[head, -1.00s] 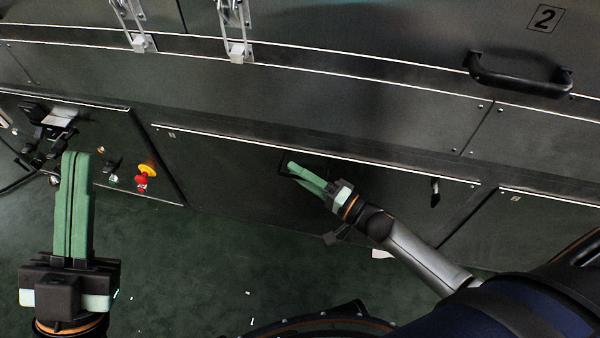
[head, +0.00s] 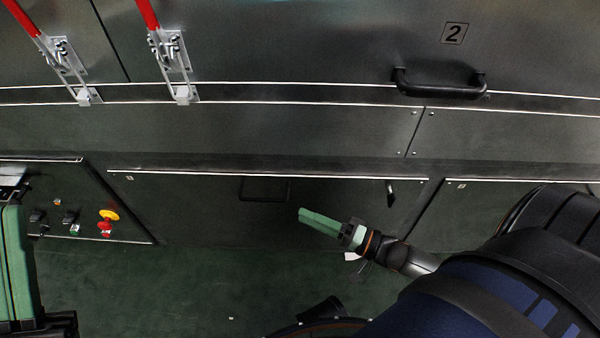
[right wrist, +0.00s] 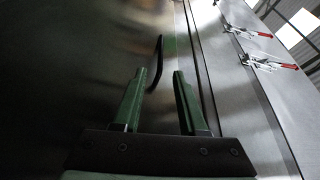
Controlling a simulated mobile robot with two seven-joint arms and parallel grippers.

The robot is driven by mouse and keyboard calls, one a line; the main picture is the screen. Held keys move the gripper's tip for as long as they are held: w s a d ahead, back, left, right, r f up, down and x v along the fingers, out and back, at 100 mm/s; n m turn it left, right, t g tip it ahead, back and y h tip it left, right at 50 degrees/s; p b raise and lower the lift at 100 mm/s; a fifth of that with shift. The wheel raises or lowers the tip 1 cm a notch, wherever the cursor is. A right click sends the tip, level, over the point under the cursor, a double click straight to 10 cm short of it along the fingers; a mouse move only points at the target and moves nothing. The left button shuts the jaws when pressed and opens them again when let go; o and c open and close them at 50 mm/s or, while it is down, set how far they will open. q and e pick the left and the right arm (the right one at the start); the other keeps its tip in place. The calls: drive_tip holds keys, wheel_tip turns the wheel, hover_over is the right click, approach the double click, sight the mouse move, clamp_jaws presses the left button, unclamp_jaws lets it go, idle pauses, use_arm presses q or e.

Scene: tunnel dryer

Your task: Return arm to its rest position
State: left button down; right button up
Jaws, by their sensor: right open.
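My right gripper (head: 312,216) reaches in from the lower right of the head view, in front of the lower dark panel (head: 200,205). Its green fingers are just right of and below a dark rectangular handle (head: 265,189) on that panel. In the right wrist view the right gripper (right wrist: 159,75) has its fingers apart with nothing held between them. A dark curved handle (right wrist: 157,62) shows beyond the fingertips. My left gripper (head: 18,262) is at the left edge of the head view, partly cut off, so its jaw state is unclear.
Two red-handled latches (head: 60,60) and a black handle (head: 440,84) by the number 2 are on the upper panels. A control panel (head: 85,190) with a red and yellow button (head: 106,220) is at left. Green floor (head: 190,290) is open below.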

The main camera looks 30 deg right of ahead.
idle(0.5)
